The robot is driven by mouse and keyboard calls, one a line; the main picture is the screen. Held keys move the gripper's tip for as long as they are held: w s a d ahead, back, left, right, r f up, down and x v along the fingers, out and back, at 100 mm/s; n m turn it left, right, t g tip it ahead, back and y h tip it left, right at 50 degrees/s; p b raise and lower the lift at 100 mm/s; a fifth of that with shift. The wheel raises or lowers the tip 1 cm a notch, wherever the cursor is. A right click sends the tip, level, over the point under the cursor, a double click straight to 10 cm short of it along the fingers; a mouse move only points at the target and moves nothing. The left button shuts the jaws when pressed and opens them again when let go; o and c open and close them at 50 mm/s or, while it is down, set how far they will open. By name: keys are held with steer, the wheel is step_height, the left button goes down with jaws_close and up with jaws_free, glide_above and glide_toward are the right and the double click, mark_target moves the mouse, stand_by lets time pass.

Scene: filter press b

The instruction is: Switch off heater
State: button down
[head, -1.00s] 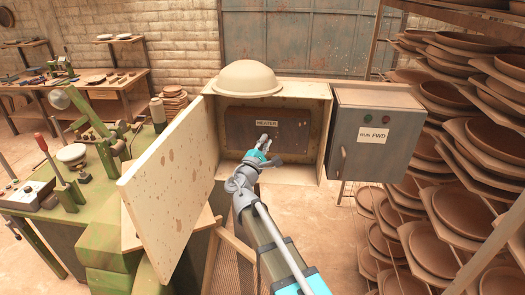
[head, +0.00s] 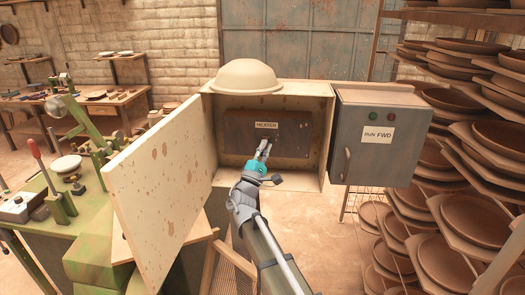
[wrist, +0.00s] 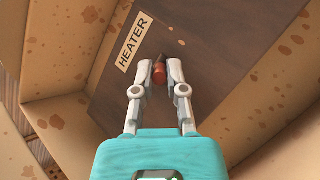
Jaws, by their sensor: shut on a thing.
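The box's spotted door (head: 158,185) stands open at the left. A cream dome (head: 247,75) rests on top of the box. A grey RUN FWD cabinet (head: 350,100) adjoins it at the right. Racks of brown dishes (head: 445,215) fill the right side. A green machine (head: 90,205) is at the left.

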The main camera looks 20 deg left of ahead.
steer(key=c, duration=0.7)
jaws_free()
steer(key=shift+d, duration=0.15)
